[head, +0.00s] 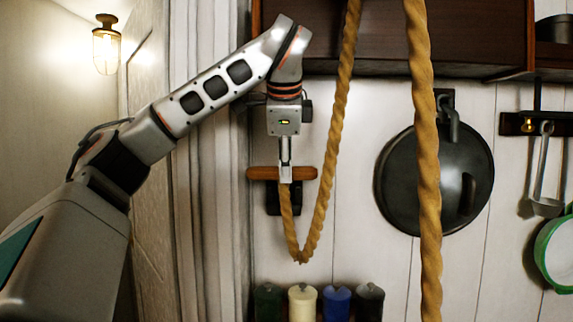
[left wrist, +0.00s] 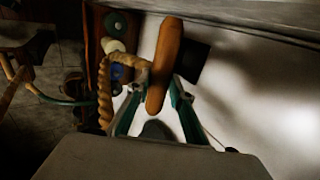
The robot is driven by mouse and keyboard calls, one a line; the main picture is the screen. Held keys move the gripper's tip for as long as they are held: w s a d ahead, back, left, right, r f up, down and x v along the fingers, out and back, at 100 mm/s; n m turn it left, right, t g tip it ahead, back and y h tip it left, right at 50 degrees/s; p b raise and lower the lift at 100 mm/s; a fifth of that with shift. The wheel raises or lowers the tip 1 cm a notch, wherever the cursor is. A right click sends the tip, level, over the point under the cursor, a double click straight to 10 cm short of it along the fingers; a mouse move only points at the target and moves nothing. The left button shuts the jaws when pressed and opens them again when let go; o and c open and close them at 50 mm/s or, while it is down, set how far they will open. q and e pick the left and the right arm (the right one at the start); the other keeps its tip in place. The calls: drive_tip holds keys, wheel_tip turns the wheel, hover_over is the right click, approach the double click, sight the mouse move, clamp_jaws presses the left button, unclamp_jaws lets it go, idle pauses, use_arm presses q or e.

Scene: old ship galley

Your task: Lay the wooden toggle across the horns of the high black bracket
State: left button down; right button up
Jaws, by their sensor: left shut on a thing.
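The wooden toggle (head: 305,173) is a short orange-brown bar, lying level in front of the white wall in the head view. My left gripper (head: 285,174) comes down from above and is shut on its middle. The toggle (left wrist: 166,50) also shows between the fingers of my left gripper (left wrist: 158,88) in the left wrist view. A black bracket (head: 271,202) is on the wall just below and behind the toggle. In the left wrist view a dark patch (left wrist: 191,62) beside the toggle looks like it. Its horns are hidden; I cannot tell whether toggle and bracket touch. My right gripper is not in view.
A thick rope (head: 323,185) hangs in a loop from the toggle. Another rope length (head: 424,150) hangs nearer. A dark cabinet (head: 430,40) is above. A black pan lid (head: 440,185) hangs at right. Several coloured bottles (head: 303,303) stand below.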

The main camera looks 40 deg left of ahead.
use_arm(q)
drive_tip(key=shift+w+r, duration=0.2)
drive_tip(key=w+a+f, duration=0.5)
drive_tip(key=w+a, duration=0.1)
drive_tip(key=w, duration=0.1)
drive_tip(key=shift+w+a+b, duration=0.25)
drive_tip(key=shift+b, duration=0.05)
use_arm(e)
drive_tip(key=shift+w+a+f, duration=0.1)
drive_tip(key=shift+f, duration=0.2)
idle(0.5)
use_arm(q)
drive_tip(key=shift+s+f, duration=0.1)
drive_tip(key=shift+f, duration=0.25)
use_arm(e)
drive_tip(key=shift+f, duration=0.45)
